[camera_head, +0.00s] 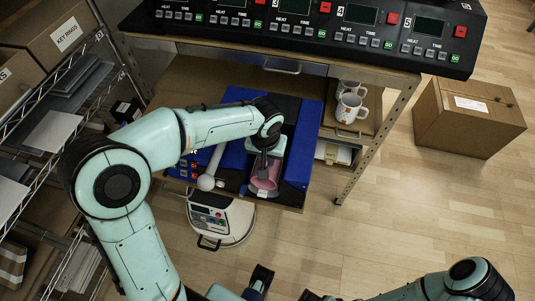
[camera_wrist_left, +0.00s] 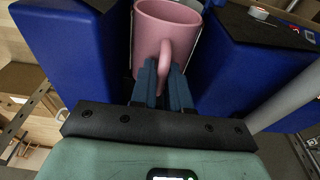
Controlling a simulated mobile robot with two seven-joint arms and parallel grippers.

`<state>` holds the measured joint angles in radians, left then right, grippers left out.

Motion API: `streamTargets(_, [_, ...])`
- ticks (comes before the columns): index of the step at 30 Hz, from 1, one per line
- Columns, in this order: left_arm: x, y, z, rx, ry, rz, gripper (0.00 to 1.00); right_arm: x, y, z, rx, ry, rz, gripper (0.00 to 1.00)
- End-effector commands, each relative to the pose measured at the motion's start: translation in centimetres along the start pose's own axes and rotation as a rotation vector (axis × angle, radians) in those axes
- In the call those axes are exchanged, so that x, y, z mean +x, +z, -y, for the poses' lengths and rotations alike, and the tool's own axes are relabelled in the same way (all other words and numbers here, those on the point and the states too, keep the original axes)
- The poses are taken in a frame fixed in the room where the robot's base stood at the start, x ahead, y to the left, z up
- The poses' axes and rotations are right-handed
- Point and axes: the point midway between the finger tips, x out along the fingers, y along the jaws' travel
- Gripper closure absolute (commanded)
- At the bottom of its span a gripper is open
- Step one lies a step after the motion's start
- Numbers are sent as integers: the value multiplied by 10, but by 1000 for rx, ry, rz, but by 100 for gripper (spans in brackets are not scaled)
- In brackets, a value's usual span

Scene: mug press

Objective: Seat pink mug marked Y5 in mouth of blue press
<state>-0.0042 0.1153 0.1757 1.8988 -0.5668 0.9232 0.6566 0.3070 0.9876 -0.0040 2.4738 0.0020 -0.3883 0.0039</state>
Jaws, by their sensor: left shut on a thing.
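The pink mug (camera_head: 265,179) is between the blue walls of the blue press (camera_head: 303,145) in the head view. My left gripper (camera_head: 264,168) reaches down over it. In the left wrist view the mug (camera_wrist_left: 165,35) looks upright, and my left gripper (camera_wrist_left: 166,85) is shut on its handle. Blue press blocks (camera_wrist_left: 75,50) stand on both sides of the mug. I cannot tell whether the mug's base touches the press floor. No Y5 mark is readable. Only dark and teal parts of my right arm show at the bottom edge of the head view; its jaw state is unclear.
A grey lever with a round knob (camera_head: 206,182) lies left of the mug. White mugs (camera_head: 351,107) stand on the bench's right side. A row of heater panels (camera_head: 330,20) runs along the back. A cardboard box (camera_head: 468,117) stands on the floor at right. A shelf with boxes is at left.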

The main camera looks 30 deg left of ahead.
Motion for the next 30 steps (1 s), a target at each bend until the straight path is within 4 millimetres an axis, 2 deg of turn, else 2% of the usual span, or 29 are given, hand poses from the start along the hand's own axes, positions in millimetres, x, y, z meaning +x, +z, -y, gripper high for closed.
streamTargets(15, [35,5,0,0,1,-1,100,23,-10,-5,-2,-5,-28,57])
streamTargets(28, [38,5,0,0,1,-2,100,24,-12,-4,-3,-7,-34,57])
streamTargets(29, [38,5,0,0,1,-2,74,24,-12,-4,-3,-7,-34,57])
streamTargets(30, [38,5,0,0,1,-2,61,24,-12,-4,-3,-7,-33,57])
